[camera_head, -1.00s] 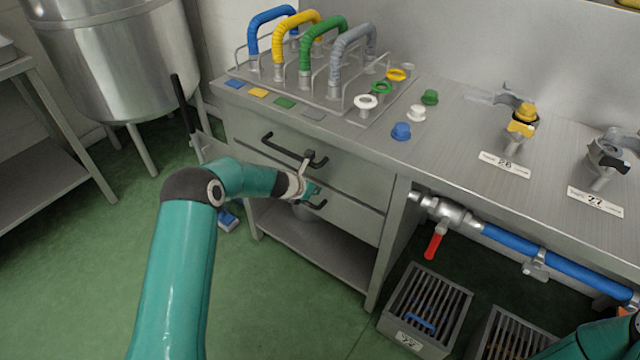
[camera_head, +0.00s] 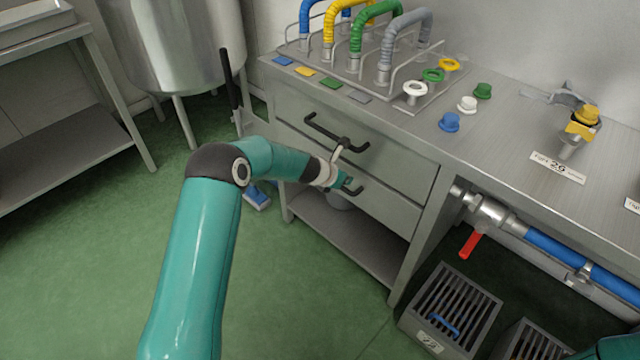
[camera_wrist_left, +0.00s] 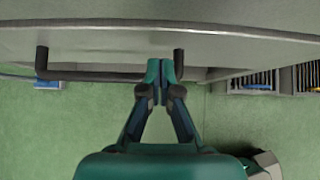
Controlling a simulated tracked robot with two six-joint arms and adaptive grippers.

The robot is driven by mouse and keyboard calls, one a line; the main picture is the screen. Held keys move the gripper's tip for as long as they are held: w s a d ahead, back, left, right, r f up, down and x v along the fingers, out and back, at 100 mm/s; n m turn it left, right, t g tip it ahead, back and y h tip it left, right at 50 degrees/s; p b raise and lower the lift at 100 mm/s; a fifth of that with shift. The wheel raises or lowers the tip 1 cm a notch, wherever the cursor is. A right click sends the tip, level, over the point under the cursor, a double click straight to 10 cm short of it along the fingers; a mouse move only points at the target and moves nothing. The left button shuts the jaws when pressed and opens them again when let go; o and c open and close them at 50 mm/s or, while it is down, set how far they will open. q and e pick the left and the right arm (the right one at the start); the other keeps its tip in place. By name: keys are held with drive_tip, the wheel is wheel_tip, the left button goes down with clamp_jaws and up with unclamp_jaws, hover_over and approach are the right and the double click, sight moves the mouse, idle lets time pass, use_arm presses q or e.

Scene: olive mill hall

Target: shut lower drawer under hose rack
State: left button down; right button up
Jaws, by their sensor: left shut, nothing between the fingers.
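The lower drawer (camera_head: 388,211) is a grey steel front under the hose rack (camera_head: 345,70); it looks about flush with the upper drawer (camera_head: 395,166), though a small gap would be hard to tell. My left gripper (camera_head: 344,182) is at its dark handle (camera_head: 354,190) and hides most of that handle. In the left wrist view my shut, empty fingers (camera_wrist_left: 158,70) point at the drawer front (camera_wrist_left: 240,42), in front of the handle bar (camera_wrist_left: 95,76). Whether they touch it I cannot tell. My right gripper is out of view.
A black-handled tool (camera_head: 231,85) and a blue brush-like item (camera_head: 257,197) are left of the cabinet. A steel tank (camera_head: 170,45) is behind. A red-levered valve (camera_head: 472,243) and slatted crates (camera_head: 450,310) are right. Green floor in front is clear.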

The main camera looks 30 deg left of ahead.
use_arm(q)
drive_tip(key=s+f+v, duration=0.1)
drive_tip(key=v, duration=1)
drive_tip(key=s+d+f+m+g+h, duration=0.1)
drive_tip(key=s+d+f+m+g, duration=0.25)
drive_tip(key=s+f, duration=0.4)
drive_tip(key=s+d+f+m+g, duration=0.25)
drive_tip(key=s+d+f, duration=0.3)
drive_tip(key=f, duration=0.35)
drive_tip(key=s+d+f+m+g, duration=0.1)
drive_tip(key=s+d+f+m, duration=0.2)
drive_tip(key=s+m, duration=0.7)
drive_tip(key=s+d+f+m+g, duration=0.2)
drive_tip(key=s+d+m, duration=0.1)
drive_tip(key=s+m, duration=0.7)
wheel_tip(320, 180, up, 15)
drive_tip(key=m+t+p, duration=0.1)
drive_tip(key=m+p, duration=0.3)
drive_tip(key=p, duration=1)
drive_tip(key=shift+m+h, duration=0.3)
drive_tip(key=shift+m, duration=0.1)
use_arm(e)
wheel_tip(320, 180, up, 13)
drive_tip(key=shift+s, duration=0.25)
